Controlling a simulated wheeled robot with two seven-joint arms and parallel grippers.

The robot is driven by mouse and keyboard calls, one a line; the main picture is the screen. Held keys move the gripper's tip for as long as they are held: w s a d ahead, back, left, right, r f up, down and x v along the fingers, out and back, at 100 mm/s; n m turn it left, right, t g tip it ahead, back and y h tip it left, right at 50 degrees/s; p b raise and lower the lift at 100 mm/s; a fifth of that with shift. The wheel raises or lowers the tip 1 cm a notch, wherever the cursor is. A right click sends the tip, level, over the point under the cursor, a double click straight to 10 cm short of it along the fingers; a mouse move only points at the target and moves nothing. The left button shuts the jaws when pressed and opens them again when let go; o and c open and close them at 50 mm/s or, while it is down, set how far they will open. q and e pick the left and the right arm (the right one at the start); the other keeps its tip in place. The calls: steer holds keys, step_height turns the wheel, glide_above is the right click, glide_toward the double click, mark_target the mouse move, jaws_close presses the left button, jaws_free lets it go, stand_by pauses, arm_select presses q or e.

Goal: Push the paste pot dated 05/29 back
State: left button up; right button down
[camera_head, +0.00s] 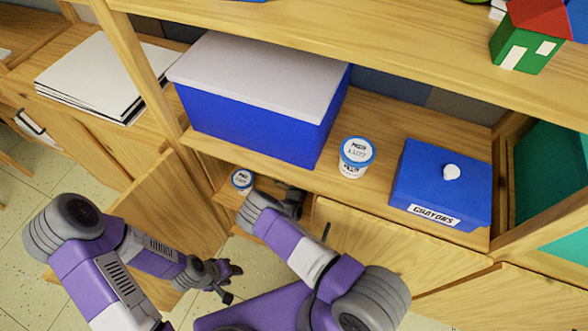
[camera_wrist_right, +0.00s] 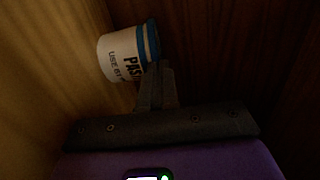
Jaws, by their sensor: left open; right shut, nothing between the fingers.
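One paste pot (camera_head: 242,181), white with a blue rim, sits low in the open cupboard, left of my right gripper (camera_head: 290,198). Another blue-lidded pot (camera_head: 357,158) stands on the shelf above. I cannot read a date on either. In the right wrist view, a paste pot (camera_wrist_right: 122,56) with "USE BY" lettering is just beyond my shut, empty right fingers (camera_wrist_right: 156,85); contact is unclear, its date is not readable, and I cannot tell which pot it is. My left gripper (camera_head: 226,277) is open and empty, in front of the cupboard.
A blue box with a pale lid (camera_head: 262,65) and a blue crayons box (camera_head: 442,180) stand on the shelf. An open door (camera_head: 165,215) is left of the cupboard opening; another door panel (camera_head: 400,240) is on the right. The shelf edge overhangs my right gripper.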

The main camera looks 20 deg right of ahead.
steer(key=shift+d, duration=0.1)
steer(key=p+v, duration=0.3)
steer(key=v, duration=0.9)
steer(key=shift+s+a, duration=0.65)
steer(key=shift+s, duration=0.1)
steer(key=shift+w+d, duration=0.1)
steer(key=b+x, duration=0.3)
steer(key=x, duration=1)
steer(key=shift+w+d+f, duration=0.1)
steer(key=shift+w, duration=0.25)
steer(key=shift+s, duration=0.3)
